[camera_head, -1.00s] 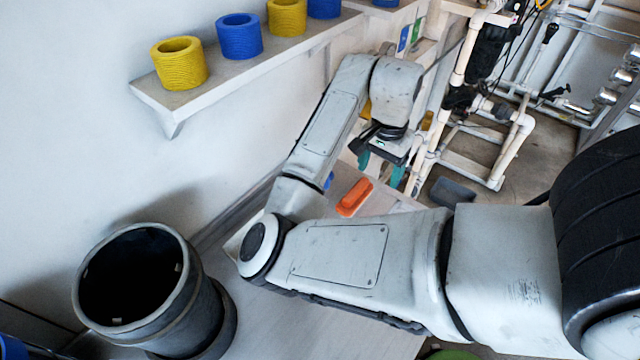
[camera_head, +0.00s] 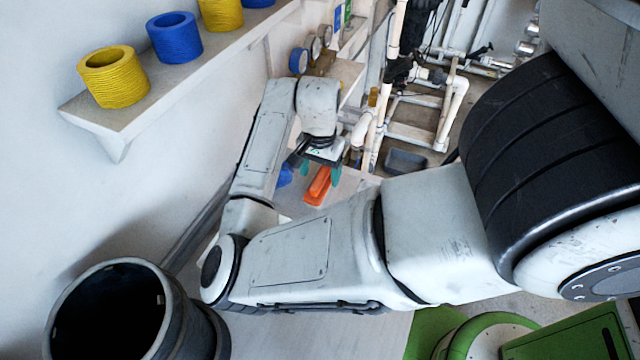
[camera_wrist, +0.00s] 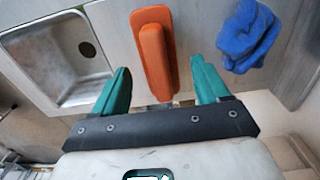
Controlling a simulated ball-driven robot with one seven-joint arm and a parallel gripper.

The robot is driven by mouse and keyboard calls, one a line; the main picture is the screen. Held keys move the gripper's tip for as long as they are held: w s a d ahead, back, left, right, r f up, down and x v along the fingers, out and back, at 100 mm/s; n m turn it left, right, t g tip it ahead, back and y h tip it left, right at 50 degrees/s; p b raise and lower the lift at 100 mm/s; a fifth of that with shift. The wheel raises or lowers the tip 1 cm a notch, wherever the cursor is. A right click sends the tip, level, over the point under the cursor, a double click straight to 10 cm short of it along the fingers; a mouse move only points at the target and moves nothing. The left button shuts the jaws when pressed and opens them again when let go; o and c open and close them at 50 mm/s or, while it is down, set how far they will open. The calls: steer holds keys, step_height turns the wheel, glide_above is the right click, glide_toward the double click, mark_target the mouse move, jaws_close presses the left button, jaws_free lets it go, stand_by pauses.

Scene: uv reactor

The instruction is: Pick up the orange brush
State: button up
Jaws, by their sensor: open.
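The orange brush (camera_head: 317,187) lies on the grey bench top (camera_head: 350,190), partly covered by my gripper and arm in the head view. In the wrist view the orange brush (camera_wrist: 154,55) lies lengthwise, its near end in line with the gap between my fingers. My gripper (camera_wrist: 162,80) is open, with one teal finger on each side of that gap and nothing held. In the head view my gripper (camera_head: 319,172) hangs over the bench at the brush. I cannot tell its exact height above the brush.
A crumpled blue cloth (camera_wrist: 248,36) lies right of the brush, and a metal sink (camera_wrist: 58,58) is to its left. A dark bin (camera_head: 115,315) stands at the lower left. A wall shelf (camera_head: 150,95) holds blue and yellow rolls. White pipes (camera_head: 440,105) stand behind.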

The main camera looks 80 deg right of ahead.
mark_target(321, 176)
steer(key=shift+f, duration=1.65)
steer(key=c, duration=1.2)
